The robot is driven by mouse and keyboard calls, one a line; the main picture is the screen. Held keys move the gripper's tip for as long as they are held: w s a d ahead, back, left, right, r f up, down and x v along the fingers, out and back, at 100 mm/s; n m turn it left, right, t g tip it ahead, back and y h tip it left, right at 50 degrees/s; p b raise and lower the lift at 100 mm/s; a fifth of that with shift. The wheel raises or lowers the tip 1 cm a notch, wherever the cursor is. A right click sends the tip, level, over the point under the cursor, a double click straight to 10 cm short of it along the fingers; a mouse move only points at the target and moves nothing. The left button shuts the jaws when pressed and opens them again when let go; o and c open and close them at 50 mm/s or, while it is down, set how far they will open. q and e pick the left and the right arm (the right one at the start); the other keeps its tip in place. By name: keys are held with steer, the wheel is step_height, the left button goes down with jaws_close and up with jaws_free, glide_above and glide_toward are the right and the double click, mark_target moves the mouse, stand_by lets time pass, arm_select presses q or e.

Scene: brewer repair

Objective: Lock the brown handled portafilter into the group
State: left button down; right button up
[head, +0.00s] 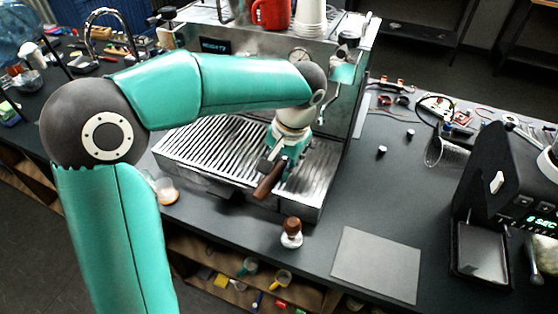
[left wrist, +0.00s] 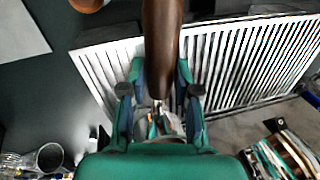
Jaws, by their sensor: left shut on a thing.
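The portafilter's brown handle (head: 268,182) sticks out toward the front over the espresso machine's slatted drip tray (head: 205,150). My left gripper (head: 282,158) is shut on it. In the left wrist view the brown handle (left wrist: 161,45) runs up between the two fingers of the left gripper (left wrist: 160,80), with the slatted tray (left wrist: 235,50) behind it. The portafilter's basket is hidden by my gripper and arm. The group is hidden behind my left arm, so I cannot tell whether the portafilter touches it. My right gripper is not in view.
A brown-knobbed tamper (head: 291,232) stands on the counter in front of the machine, left of a grey mat (head: 375,264). A black grinder (head: 500,185) stands at the right. Cups and a red jug (head: 270,14) sit on the machine. Loose parts lie at the back right.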

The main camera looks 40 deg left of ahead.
mark_target(275, 191)
arm_select(q)
steer(key=shift+s+a+r, duration=0.1)
steer(key=shift+s+a, duration=0.15)
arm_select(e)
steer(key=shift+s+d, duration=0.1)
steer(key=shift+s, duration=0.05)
arm_select(q)
steer(key=shift+a, duration=0.1)
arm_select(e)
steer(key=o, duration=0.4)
arm_select(q)
steer(key=shift+d+b+x, duration=0.2)
steer(key=shift+b+x, duration=0.6)
steer(key=shift+x, duration=0.15)
steer(key=shift+d+b+x, duration=0.2)
steer(key=shift+b+x, duration=0.55)
steer(key=shift+x, duration=0.2)
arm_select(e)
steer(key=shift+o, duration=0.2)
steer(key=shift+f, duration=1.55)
arm_select(q)
steer(key=shift+f+b, duration=0.4)
steer(key=shift+f, duration=0.2)
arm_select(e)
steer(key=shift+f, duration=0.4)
arm_select(q)
steer(key=c, duration=0.8)
jaws_free()
steer(key=shift+o, duration=0.2)
